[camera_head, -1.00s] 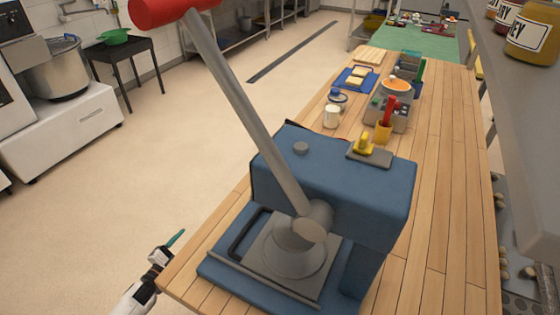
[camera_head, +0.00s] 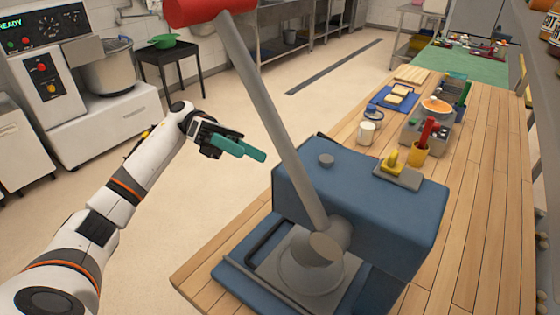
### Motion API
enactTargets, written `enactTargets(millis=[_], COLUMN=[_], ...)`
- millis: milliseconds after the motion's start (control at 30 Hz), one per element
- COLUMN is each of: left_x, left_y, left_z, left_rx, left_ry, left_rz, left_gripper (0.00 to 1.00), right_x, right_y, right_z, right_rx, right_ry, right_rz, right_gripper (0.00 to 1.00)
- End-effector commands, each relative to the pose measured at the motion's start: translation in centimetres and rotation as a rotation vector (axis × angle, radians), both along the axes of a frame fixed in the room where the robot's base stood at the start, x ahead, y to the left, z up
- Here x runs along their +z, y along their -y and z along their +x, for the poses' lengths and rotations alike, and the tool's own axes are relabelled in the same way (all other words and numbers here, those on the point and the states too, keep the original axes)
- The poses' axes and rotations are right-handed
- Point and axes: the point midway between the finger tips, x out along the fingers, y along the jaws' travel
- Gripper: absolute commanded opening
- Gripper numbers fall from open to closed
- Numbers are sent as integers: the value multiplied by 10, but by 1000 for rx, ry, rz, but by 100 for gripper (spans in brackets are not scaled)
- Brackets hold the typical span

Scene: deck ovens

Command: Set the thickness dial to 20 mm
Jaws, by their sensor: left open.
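The blue press-like machine (camera_head: 400,205) stands on the wooden table, with a grey lever (camera_head: 272,115) and a red handle end (camera_head: 207,8). A yellow piece (camera_head: 391,158) on a grey plate is at the far edge of the machine's top. I cannot tell which of these, if any, is the thickness dial, and no scale or number is readable. My left gripper (camera_head: 251,152), with teal fingers, is open and empty in the air, left of the lever and apart from the machine. My right gripper is out of view.
The raised lever stands between my left gripper and the machine's top. Open floor lies to the left.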

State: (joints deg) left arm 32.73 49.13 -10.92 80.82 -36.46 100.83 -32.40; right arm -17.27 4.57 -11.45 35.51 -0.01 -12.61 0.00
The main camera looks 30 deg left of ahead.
Motion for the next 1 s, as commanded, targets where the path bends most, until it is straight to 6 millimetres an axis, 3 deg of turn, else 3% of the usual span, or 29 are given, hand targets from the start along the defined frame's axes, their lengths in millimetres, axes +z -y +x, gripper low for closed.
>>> enactTargets(millis=[33,200,400,833,1000], left_x=[5,5,3,0,0], left_y=[11,45,71,81,80], left_z=[-3,-10,-14,-16,-16], left_rx=[-4,-2,0,3,3], left_ry=[-1,-3,-3,-3,-3], left_rz=[-1,-3,-2,-3,-3], left_gripper=[57,57,57,57,30], right_x=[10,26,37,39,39], right_y=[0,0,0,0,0], right_z=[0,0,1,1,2], right_rx=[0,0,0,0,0], right_ry=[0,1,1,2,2], right_rz=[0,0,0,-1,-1], right_gripper=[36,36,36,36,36])
